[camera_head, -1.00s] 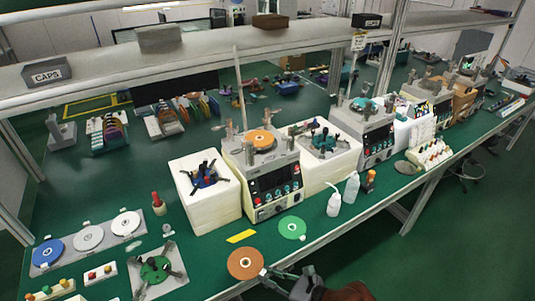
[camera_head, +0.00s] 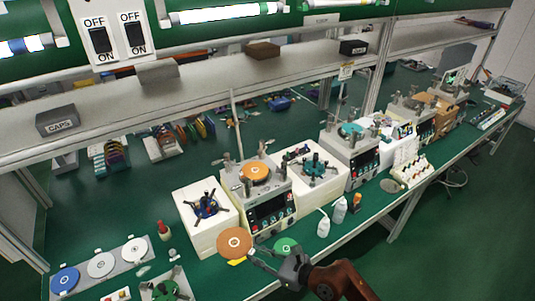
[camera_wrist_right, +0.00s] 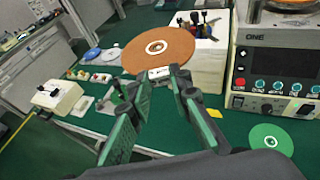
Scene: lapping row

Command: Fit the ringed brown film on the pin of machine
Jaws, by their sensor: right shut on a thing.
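The brown film (camera_head: 235,243) is a round disc with a pale ring at its centre. My right gripper (camera_head: 256,254) is shut on its edge and holds it in front of the white machines. In the right wrist view the brown film (camera_wrist_right: 158,48) stands out beyond the fingertips (camera_wrist_right: 160,75). The nearest machine (camera_head: 268,208) has a control panel, and an orange disc (camera_head: 255,172) lies on its top. The wrist view shows the word ONE on this machine (camera_wrist_right: 262,75). Its pin cannot be made out. My left gripper is out of view.
A white block with a dark spider-shaped fixture (camera_head: 200,232) stands left of the machine. White bottles (camera_head: 323,226) stand to the right. A shelf (camera_head: 200,98) runs above.

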